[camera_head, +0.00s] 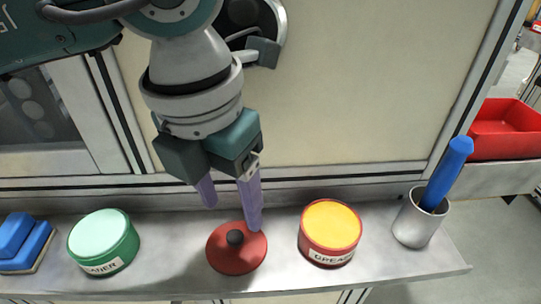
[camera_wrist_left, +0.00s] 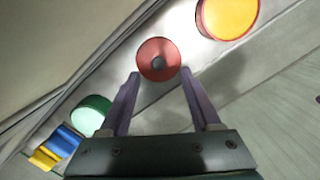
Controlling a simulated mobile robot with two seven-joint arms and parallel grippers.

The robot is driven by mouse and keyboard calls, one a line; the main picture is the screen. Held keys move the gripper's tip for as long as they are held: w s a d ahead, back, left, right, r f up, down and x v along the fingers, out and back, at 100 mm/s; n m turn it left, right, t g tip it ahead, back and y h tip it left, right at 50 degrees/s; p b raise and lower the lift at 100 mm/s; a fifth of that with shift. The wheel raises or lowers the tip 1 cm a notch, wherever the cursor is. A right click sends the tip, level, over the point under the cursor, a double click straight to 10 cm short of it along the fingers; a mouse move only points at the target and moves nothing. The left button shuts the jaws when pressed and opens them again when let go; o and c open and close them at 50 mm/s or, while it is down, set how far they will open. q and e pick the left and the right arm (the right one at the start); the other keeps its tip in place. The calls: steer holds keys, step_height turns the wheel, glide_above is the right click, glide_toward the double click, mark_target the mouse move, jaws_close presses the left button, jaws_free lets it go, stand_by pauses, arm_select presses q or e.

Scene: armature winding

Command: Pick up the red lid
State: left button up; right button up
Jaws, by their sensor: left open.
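The red lid (camera_head: 231,258) is a round disc with a dark knob on top, lying on the grey metal shelf between a green tin and a red tin. It also shows in the left wrist view (camera_wrist_left: 158,47), just beyond the fingertips. My left gripper (camera_head: 231,217) points down from above with purple fingers spread open and empty. One finger overlaps the lid's far edge in the head view; I cannot tell whether it touches. In the left wrist view my gripper (camera_wrist_left: 160,74) has its fingers on either side of the lid's near side. My right gripper is not in view.
The shelf (camera_head: 170,275) is narrow. A green cleaner tin (camera_head: 104,241) stands left of the lid, a grease tin (camera_head: 330,232) right of it. A blue brush (camera_head: 24,243) lies far left; a metal cup (camera_head: 416,222) with a blue-handled tool stands right. A wall panel rises behind.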

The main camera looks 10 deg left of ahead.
mark_target(235, 236)
arm_select(q)
step_height(235, 236, down, 6)
steer(key=shift+w+a+f+p, duration=0.15)
steer(key=shift+p, duration=0.25)
jaws_close()
stand_by(0.4)
